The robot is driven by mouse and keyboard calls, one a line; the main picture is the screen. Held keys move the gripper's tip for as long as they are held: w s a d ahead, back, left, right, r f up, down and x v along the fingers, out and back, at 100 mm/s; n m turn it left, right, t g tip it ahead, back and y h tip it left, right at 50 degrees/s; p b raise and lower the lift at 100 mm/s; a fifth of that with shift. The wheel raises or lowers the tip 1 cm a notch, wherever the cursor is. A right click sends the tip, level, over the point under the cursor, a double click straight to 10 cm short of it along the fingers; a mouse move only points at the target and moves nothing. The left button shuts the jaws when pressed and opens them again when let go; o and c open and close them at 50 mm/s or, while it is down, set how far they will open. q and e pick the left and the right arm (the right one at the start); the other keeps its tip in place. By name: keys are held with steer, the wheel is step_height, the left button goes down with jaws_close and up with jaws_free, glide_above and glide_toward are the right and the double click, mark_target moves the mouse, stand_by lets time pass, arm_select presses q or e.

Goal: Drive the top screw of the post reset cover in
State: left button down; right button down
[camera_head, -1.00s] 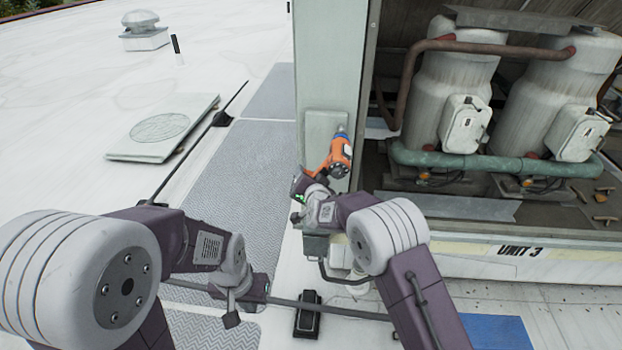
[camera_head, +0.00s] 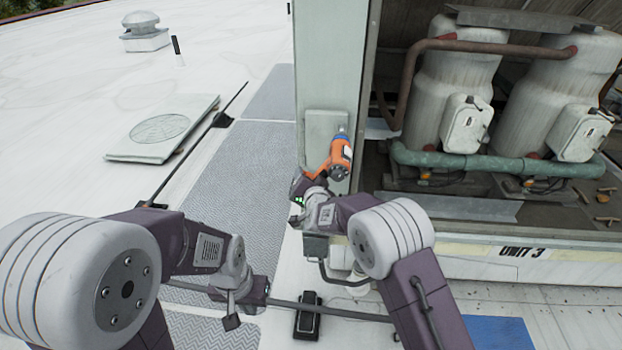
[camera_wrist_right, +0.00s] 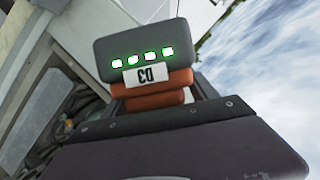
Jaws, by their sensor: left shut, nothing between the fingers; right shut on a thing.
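The post reset cover (camera_head: 318,124) is a pale grey-green plate low on the front of the tall post. An orange power driver (camera_head: 340,156) with a blue-grey nose is at the cover's right side, its nose pointing up and away at the cover. My right gripper (camera_head: 308,185) is shut on the driver's handle. The right wrist view shows the driver's dark battery foot (camera_wrist_right: 145,50) with several lit green lights and a "D3" label. The top screw and the driver's tip contact cannot be made out. My left gripper (camera_head: 233,318) is shut and empty, low over the roof.
The open unit with two grey compressors (camera_head: 458,80) and a green pipe (camera_head: 490,163) stands right of the post. A black pedal-like block (camera_head: 308,316) and a blue mat (camera_head: 500,332) lie on the roof. Grey walkway mats (camera_head: 240,175) run left of the post.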

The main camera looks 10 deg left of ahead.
steer(key=shift+s+r+b, duration=0.2)
steer(key=shift+s+b, duration=0.55)
steer(key=shift+s, duration=2.1)
